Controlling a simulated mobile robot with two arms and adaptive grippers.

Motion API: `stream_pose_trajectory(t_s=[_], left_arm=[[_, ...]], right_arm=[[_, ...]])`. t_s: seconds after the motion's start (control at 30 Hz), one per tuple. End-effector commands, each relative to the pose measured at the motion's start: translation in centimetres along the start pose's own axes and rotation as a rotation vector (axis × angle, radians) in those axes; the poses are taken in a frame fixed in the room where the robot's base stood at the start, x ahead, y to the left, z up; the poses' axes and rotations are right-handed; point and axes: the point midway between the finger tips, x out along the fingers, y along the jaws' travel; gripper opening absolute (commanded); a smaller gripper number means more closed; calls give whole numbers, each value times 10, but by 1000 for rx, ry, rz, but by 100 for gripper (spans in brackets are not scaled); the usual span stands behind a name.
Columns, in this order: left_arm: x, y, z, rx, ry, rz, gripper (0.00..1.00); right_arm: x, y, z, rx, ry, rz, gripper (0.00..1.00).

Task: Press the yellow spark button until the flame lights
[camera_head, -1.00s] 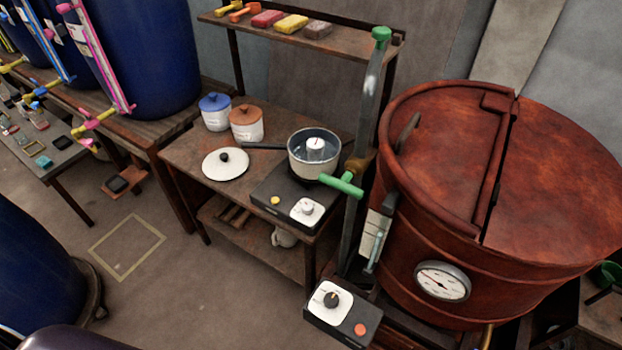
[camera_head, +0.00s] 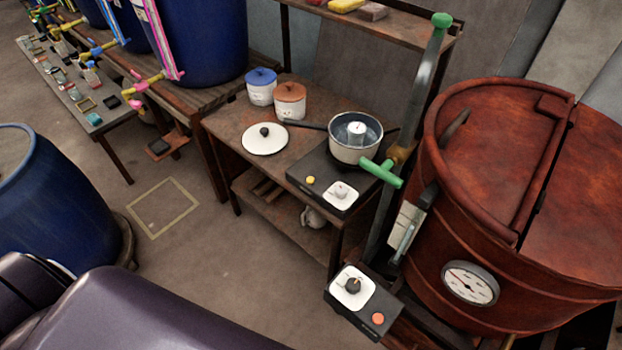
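The yellow spark button (camera_head: 310,180) is a small round knob on the front left of the dark burner (camera_head: 322,190). The burner stands on the brown table, with a white dial plate and knob (camera_head: 341,193) beside the button. A pot (camera_head: 355,138) with a white cylinder in it sits on the burner. No flame shows; the space under the pot is hard to make out. Neither gripper is in view, and nothing touches the button.
A white lid (camera_head: 265,139) and two lidded jars (camera_head: 261,86) stand on the table. A green-handled pipe (camera_head: 381,172) rises close at the burner's right, before a large red vat (camera_head: 470,160). A control box (camera_head: 362,302) is in front. Open floor lies left.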

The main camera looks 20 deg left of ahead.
Motion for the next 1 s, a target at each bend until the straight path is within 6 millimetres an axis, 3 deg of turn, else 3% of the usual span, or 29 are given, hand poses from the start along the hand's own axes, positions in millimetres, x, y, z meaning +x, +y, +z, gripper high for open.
stream_pose_trajectory(t_s=[0.07, 0.37, 1.0], left_arm=[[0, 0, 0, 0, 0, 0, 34], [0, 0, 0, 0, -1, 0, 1], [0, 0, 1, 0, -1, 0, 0]], right_arm=[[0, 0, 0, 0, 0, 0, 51], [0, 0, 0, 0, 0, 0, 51], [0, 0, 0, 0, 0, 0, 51]])
